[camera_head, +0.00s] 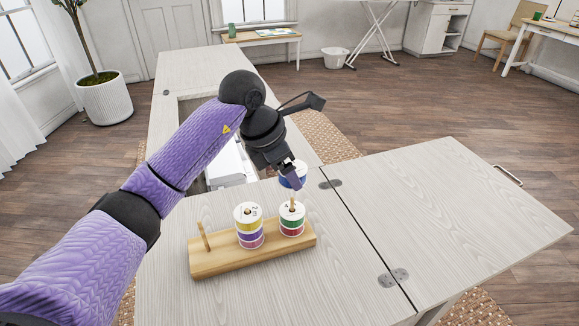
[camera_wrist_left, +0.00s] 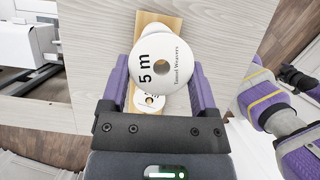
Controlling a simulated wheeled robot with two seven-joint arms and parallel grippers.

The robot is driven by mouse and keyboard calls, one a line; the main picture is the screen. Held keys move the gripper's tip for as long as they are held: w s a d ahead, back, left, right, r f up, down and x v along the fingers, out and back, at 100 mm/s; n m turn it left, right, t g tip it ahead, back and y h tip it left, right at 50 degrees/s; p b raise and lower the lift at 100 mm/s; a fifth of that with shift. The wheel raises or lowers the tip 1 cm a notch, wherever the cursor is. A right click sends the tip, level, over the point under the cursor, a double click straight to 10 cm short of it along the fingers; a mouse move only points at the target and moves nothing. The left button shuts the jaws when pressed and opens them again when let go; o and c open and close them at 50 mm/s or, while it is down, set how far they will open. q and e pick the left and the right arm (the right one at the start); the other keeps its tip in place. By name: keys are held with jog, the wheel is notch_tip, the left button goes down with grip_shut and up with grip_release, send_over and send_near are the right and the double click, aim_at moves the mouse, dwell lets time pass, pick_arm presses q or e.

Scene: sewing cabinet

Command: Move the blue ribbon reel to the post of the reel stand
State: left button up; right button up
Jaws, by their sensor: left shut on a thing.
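The blue ribbon reel (camera_head: 300,180) is in my left gripper (camera_head: 291,176), just above the right-hand post of the wooden reel stand (camera_head: 212,265). In the left wrist view the reel shows its white "5 m" face (camera_wrist_left: 176,84), flat between the two purple fingers of my left gripper (camera_wrist_left: 165,85). The post's tip (camera_head: 292,203) stands up from a green and red reel stack (camera_head: 292,222), below the held reel. A yellow and purple stack (camera_head: 249,232) sits on the middle of the stand. The left post (camera_head: 203,237) is bare.
The stand rests on a pale wooden cabinet top (camera_head: 335,285). A hinged leaf (camera_head: 450,210) extends to the right and is clear. Behind the stand is an opening with a white machine (camera_head: 228,165). A potted plant (camera_head: 103,98) stands on the floor at left.

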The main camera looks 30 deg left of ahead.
pick_arm(q)
notch_tip(320, 180, down, 3)
jog(key=shift+f+b, duration=0.1)
jog(key=shift+b, duration=0.75)
jog(key=shift+r, duration=0.35)
jog(key=shift+f, duration=0.7)
pick_arm(e)
jog(key=f, duration=0.1)
jog(key=d+f, duration=0.1)
jog(key=shift+w+d+f, duration=0.1)
jog(key=shift+w+f, duration=0.05)
jog(key=shift+f, duration=0.25)
